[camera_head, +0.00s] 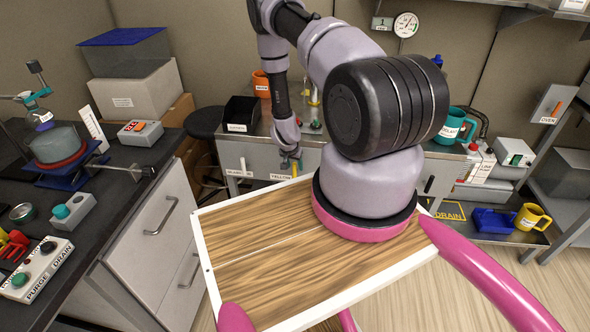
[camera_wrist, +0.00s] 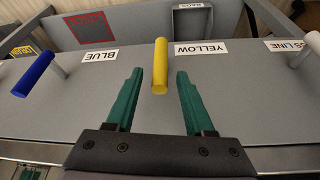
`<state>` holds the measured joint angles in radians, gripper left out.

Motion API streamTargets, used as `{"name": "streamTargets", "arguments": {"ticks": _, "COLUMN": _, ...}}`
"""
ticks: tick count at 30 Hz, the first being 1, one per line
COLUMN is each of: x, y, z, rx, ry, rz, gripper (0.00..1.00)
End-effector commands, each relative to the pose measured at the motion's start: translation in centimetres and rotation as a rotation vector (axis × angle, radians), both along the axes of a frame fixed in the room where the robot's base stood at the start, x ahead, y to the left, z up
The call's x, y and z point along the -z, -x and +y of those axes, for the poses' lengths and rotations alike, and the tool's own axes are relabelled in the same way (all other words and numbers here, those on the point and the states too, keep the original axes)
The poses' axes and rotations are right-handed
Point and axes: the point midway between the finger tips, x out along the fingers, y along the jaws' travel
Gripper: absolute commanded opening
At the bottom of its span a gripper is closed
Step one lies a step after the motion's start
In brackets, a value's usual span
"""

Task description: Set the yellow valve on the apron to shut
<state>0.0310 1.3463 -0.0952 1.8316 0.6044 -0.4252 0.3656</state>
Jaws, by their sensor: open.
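The yellow valve shows in the wrist view as a yellow bar handle (camera_wrist: 161,66) on the grey apron (camera_wrist: 240,88), beside a YELLOW label (camera_wrist: 201,48). Its near end lies between my gripper's fingers (camera_wrist: 157,98). The green fingers stand apart with a gap on each side of the handle, and I see no contact. In the head view my gripper (camera_head: 290,158) is at the apron front, by the YELLOW label (camera_head: 281,177). The yellow handle (camera_head: 297,153) is small there and partly hidden by my gripper.
In the wrist view a blue handle (camera_wrist: 34,74) stands to the left by a BLUE label (camera_wrist: 101,56). A pale handle (camera_wrist: 313,41) stands to the right by a label ending in "S LINE" (camera_wrist: 285,45). In the head view a dark bench (camera_head: 110,185) flanks the left.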

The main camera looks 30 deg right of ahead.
Motion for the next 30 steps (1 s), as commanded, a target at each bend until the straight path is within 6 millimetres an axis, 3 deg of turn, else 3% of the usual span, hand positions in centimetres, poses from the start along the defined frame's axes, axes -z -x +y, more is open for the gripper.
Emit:
{"name": "streamTargets", "arguments": {"ticks": 7, "x": 2.7, "y": -0.8, "z": -0.8, "rx": 0.001, "ry": 0.000, "rz": 0.000, "gripper": 0.53}}
{"name": "streamTargets", "arguments": {"ticks": 17, "x": 3.1, "y": -0.9, "z": -0.9, "rx": 0.000, "ry": 0.000, "rz": 0.000, "gripper": 0.53}}
{"name": "streamTargets", "arguments": {"ticks": 19, "x": 3.1, "y": -0.9, "z": -0.9, "rx": 0.000, "ry": 0.000, "rz": 0.000, "gripper": 0.34}}
{"name": "streamTargets", "arguments": {"ticks": 21, "x": 3.0, "y": -0.9, "z": -0.9, "rx": 0.000, "ry": 0.000, "rz": 0.000, "gripper": 0.07}}
{"name": "streamTargets", "arguments": {"ticks": 22, "x": 3.0, "y": -0.9, "z": -0.9, "rx": 0.000, "ry": 0.000, "rz": 0.000, "gripper": 0.00}}
{"name": "streamTargets", "arguments": {"ticks": 30, "x": 3.0, "y": -0.9, "z": -0.9, "rx": 0.000, "ry": 0.000, "rz": 0.000, "gripper": 0.00}}
